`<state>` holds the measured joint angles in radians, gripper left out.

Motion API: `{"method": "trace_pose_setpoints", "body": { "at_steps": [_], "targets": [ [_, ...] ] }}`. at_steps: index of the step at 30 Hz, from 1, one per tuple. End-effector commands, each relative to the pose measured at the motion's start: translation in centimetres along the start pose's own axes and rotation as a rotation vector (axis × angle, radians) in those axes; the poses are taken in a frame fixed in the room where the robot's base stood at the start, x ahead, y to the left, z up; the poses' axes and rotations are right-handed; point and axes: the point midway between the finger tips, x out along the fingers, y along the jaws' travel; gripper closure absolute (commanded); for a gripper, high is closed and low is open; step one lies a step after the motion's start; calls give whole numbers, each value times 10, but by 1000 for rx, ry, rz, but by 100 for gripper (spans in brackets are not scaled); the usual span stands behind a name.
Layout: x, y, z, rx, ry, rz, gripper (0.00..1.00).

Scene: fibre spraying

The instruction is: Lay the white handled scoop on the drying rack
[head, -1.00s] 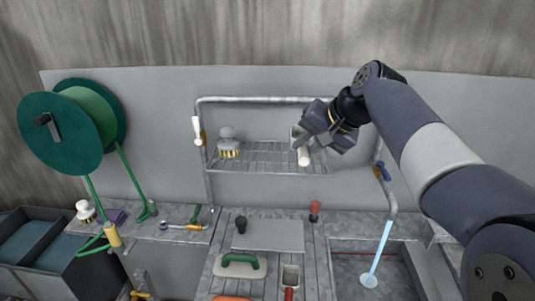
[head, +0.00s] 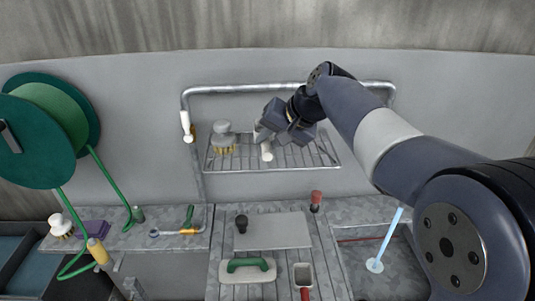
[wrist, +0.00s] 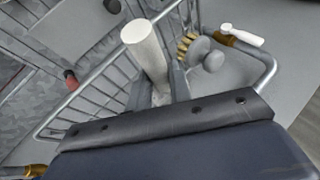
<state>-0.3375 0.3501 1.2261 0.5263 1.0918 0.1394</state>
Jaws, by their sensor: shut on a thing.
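The white handled scoop shows mainly as its white handle (head: 267,152), low in my gripper (head: 264,136) in the head view. In the wrist view the handle (wrist: 146,48) stands up between the two fingers of my gripper (wrist: 160,88), which is shut on it. The scoop's bowl is mostly hidden by the gripper. The wire drying rack (head: 300,158) is on the wall behind the bench and also shows in the wrist view (wrist: 100,82). The scoop is over the rack's middle; I cannot tell whether it touches the wires.
A grey brush with yellow bristles (head: 223,140) stands on the rack's left part, close to my gripper. The rack's right part is bare. A pipe rail (head: 230,90) runs above the rack. A white-handled valve (head: 187,124) is at its left.

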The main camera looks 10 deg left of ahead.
Motion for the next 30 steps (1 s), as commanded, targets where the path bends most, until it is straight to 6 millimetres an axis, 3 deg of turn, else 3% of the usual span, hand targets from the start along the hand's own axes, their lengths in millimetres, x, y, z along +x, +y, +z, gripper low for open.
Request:
{"method": "trace_pose_setpoints", "body": {
  "at_steps": [12, 24, 25, 30],
  "targets": [
    [38, 27, 16, 1, -1, 0, 100],
    [44, 31, 18, 0, 1, 0, 100],
    [43, 30, 18, 0, 1, 0, 78],
    [42, 30, 18, 0, 1, 0, 64]
  ]
}}
